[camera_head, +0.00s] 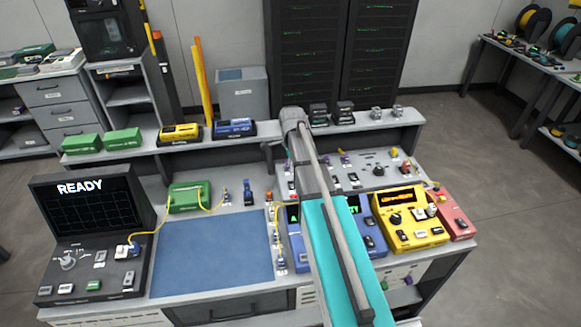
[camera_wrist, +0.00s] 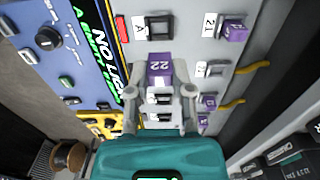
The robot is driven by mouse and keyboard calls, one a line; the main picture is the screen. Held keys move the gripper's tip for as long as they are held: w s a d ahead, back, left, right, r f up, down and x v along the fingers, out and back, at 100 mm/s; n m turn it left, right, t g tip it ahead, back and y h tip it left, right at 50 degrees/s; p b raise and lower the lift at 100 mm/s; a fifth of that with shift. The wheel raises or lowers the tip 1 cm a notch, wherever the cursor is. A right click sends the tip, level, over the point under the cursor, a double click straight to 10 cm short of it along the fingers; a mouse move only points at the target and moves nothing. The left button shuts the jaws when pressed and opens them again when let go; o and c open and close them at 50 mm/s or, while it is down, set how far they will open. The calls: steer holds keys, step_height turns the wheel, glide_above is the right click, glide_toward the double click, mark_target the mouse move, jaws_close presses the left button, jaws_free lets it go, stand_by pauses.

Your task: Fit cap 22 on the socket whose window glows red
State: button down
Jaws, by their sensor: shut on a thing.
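In the wrist view my gripper (camera_wrist: 160,88) is shut on a purple cap marked 22 (camera_wrist: 158,66). The cap is between the two fingertips, over a grey panel (camera_wrist: 190,48). Just above it in the picture is a white label A (camera_wrist: 139,28) with a small red window (camera_wrist: 121,28) on its left. A dark fitting (camera_wrist: 160,25) lies to the right of the label. Whether the cap touches anything is hard to tell. In the head view my arm hides the gripper and the cap.
Another purple cap (camera_wrist: 236,31) sits beside a label 21 (camera_wrist: 209,24). Further purple caps run down the panel's right side, near yellow cables (camera_wrist: 232,105). A blue instrument (camera_wrist: 58,70) with a lit screen lies left. In the head view a blue mat (camera_head: 210,250) is clear.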

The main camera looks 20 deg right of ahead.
mark_target(292, 186)
steer(key=shift+f, duration=0.2)
steer(key=shift+f+b, duration=2.9)
steer(key=shift+b, duration=0.25)
steer(key=shift+f+b, duration=0.55)
steer(key=shift+c, duration=2.2)
jaws_free()
steer(key=shift+r, duration=0.1)
